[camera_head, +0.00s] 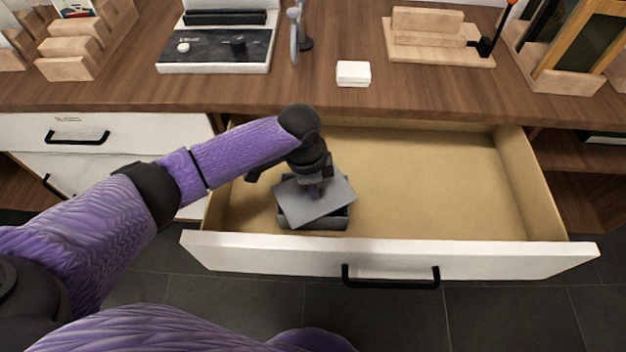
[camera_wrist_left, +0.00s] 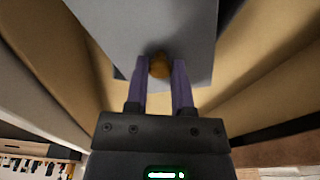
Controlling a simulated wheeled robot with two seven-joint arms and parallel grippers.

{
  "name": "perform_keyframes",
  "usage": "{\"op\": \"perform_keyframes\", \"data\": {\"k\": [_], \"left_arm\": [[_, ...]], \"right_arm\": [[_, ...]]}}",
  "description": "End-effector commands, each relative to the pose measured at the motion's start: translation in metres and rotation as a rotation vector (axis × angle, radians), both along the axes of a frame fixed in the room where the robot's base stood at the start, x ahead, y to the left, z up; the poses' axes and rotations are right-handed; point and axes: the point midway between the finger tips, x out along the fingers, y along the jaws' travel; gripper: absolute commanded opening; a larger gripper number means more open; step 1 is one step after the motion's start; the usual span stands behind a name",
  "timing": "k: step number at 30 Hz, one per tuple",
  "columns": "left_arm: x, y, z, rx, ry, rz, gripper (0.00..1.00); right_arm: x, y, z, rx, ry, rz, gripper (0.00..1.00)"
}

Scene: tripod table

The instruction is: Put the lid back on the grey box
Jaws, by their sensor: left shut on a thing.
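The grey lid (camera_head: 330,204) is a flat plate over the grey box (camera_head: 312,224), which stands in the left part of the open drawer. The lid is turned relative to the box and covers most of its top; dark gaps show beneath its edge. I cannot tell whether they touch. My left gripper (camera_head: 316,190) comes down from above and is shut on the lid's small brown knob. In the left wrist view, the fingers (camera_wrist_left: 160,76) flank the knob (camera_wrist_left: 160,66) on the lid (camera_wrist_left: 150,30). The box's inside is hidden. My right gripper is out of view.
The drawer's white front (camera_head: 490,262) and tan side walls (camera_head: 528,185) surround the box. The drawer floor (camera_head: 430,185) to the right is clear. On the wooden counter (camera_head: 330,103) above are a small white block (camera_head: 353,73), a black-and-white device (camera_head: 218,45) and wooden stands (camera_head: 430,48).

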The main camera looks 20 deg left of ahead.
Motion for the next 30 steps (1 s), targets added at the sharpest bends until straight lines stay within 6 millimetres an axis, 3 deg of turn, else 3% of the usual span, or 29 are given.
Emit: {"op": "perform_keyframes", "data": {"k": [12, 13, 18, 23, 27, 30], "left_arm": [[-0.0001, 0.0002, -0.0002, 0.000, 0.000, 0.000, 0.00], [-0.0001, 0.0003, -0.0002, 0.000, 0.000, 0.000, 0.36], [0.0000, 0.0003, -0.0001, 0.000, 0.000, 0.000, 0.71], [0.0000, 0.0003, -0.0001, 0.000, 0.000, 0.000, 0.71], [0.0000, 0.0003, -0.0002, 0.001, 0.000, 0.000, 0.98], [0.0000, 0.0003, -0.0001, 0.000, 0.000, 0.000, 1.00]], "right_arm": [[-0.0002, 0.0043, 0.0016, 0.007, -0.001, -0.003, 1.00], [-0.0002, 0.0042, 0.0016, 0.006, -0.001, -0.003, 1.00], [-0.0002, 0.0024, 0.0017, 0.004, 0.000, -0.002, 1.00], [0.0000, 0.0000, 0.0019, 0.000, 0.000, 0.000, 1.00], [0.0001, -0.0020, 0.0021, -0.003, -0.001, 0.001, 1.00], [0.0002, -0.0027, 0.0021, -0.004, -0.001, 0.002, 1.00]]}}
